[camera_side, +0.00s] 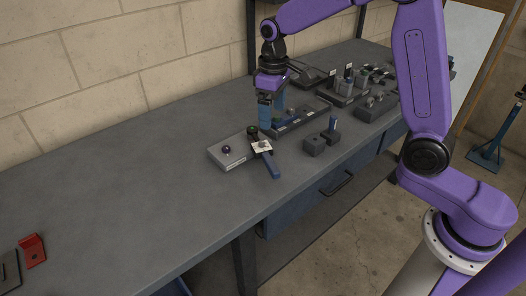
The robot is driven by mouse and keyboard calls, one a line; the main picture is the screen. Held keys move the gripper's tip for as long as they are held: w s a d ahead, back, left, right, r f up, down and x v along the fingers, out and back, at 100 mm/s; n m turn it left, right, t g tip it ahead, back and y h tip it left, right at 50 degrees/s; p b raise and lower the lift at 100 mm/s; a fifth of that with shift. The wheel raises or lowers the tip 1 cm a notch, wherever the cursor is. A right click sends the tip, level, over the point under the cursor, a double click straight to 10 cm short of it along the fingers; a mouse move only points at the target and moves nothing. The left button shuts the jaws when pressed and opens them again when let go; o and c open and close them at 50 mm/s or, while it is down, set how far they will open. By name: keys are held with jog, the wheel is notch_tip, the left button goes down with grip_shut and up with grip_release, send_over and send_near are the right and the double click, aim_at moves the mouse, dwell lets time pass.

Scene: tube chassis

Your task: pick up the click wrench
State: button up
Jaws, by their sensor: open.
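My gripper (271,114) points down over the workbench with its blue fingers apart, low beside the dark tray (298,122). I see nothing held between the fingers, though the view is small. A blue-handled tool (270,166) lies on the bench just in front of the gripper, its handle pointing toward the front edge. It may be the click wrench, but I cannot tell for sure. A pale square piece (262,146) is at its far end. A short blue upright piece (333,124) stands in a dark block to the right.
A grey plate (229,152) with a dark knob lies left of the tool. Dark blocks (313,145) stand to the right, and several fixtures (348,86) crowd the bench behind. A red bracket (32,250) is at the far left. The bench's left-middle is clear.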

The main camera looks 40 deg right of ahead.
aim_at(263, 148)
notch_tip(263, 148, up, 4)
jog(key=w+m, duration=0.3)
jog(key=m, duration=0.6)
jog(key=f, duration=1.7)
jog(key=shift+s+a+f, duration=0.1)
jog(key=shift+a+f, duration=0.05)
jog(key=shift+a, duration=0.25)
grip_shut()
